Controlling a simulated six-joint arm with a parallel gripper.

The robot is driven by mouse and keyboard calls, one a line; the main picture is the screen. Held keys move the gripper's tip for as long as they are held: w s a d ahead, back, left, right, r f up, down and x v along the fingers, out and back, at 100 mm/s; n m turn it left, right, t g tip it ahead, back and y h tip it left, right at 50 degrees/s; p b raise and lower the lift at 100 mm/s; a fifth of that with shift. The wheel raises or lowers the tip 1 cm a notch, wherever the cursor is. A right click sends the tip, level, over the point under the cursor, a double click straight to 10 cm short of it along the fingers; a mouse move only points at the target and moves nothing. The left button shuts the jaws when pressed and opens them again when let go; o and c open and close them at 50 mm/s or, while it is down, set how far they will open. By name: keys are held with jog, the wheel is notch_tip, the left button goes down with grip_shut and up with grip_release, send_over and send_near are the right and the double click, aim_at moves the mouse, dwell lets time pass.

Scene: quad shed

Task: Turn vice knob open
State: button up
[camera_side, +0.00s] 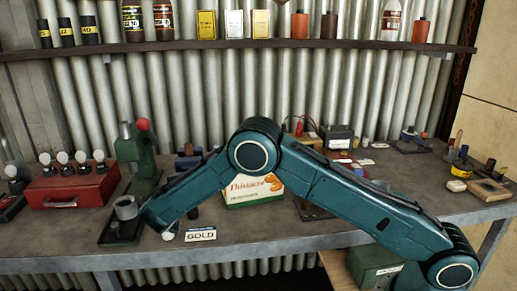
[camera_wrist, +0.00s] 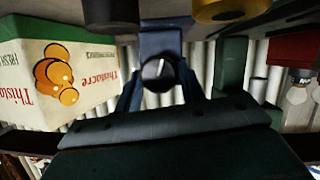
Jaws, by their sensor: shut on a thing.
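The vice is a blue block in the wrist view (camera_wrist: 160,40), where the scene appears upside down. Its dark round knob (camera_wrist: 157,73), with a pale pointer mark on its face, is at the centre. The two blue fingers of my gripper (camera_wrist: 160,92) stand on either side of the knob, shut on it. In the side view, blue parts of the vice (camera_side: 187,161) show behind my arm, between the green press and the printed box. My gripper and the knob cannot be made out there, with my arm in front.
A printed box (camera_side: 254,190) stands right of the vice. A green press (camera_side: 138,158) stands to its left, beyond it a red case (camera_side: 73,187) with several bulbs. A GOLD card (camera_side: 200,234) lies near the bench's front edge. A shelf (camera_side: 250,45) of bottles hangs above.

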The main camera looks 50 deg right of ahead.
dwell(0.4)
jog(key=o, duration=1)
jog(key=shift+c, duration=0.2)
jog(key=shift+a, duration=0.1)
jog(key=v, duration=1.3)
jog(key=shift+s+a+r, duration=0.15)
jog(key=shift+a, duration=0.15)
